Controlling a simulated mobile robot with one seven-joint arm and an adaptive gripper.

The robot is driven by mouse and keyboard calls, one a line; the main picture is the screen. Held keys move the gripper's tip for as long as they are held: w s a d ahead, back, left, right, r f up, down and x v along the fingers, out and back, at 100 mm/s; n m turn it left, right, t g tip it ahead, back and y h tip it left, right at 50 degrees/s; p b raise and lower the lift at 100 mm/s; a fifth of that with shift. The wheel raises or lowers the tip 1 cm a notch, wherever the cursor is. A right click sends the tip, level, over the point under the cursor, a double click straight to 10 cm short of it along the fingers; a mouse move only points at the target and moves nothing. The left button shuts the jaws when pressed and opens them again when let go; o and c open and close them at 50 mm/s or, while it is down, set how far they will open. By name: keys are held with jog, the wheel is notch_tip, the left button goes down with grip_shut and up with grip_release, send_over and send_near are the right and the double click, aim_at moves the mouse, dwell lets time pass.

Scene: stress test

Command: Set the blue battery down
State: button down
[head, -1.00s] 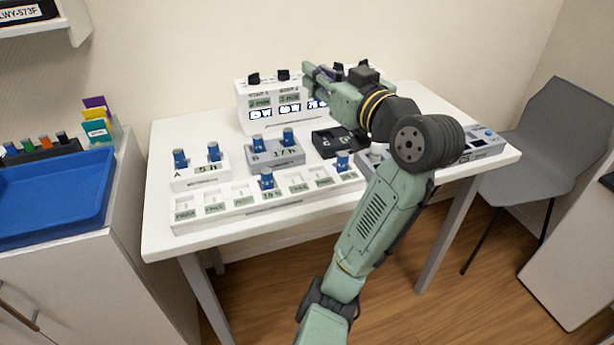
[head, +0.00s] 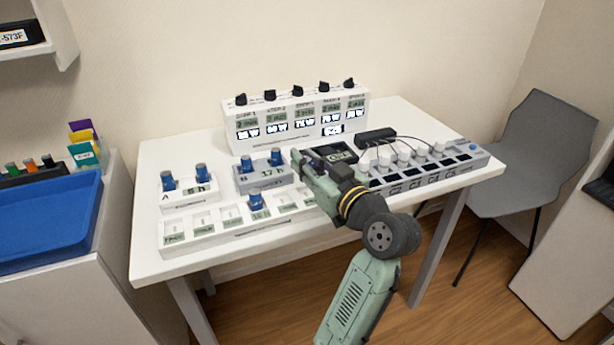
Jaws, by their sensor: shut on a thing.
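My gripper (head: 299,166) is low over the middle of the table, just right of the grey block B. It is shut on the blue battery, which its fingers and my arm hide from this view. Two other blue batteries stand upright in the white block A (head: 188,204), a left one (head: 168,182) and a right one (head: 201,173). Two more stand in the grey block B (head: 263,180), a left one (head: 246,164) and a right one (head: 276,157). One blue battery (head: 255,202) stands in the long white front tray (head: 215,237). My arm covers that tray's right end.
A white panel (head: 296,142) with black knobs and small displays stands at the back. A black scale-like device (head: 333,154) lies behind my gripper. A grey strip (head: 430,178) with white knobs and cables is at the right. A blue bin (head: 50,225) is at the left.

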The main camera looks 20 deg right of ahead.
jog(key=shift+f, duration=2.05)
jog(key=shift+f, duration=0.1)
jog(key=shift+f, duration=0.15)
jog(key=c, duration=1.5)
grip_release()
jog(key=shift+o, duration=0.2)
jog(key=b+v, duration=0.2)
jog(key=v, duration=0.9)
jog(key=shift+a+r+b, duration=0.15)
jog(key=shift+r+b, duration=0.1)
jog(key=shift+b, duration=0.1)
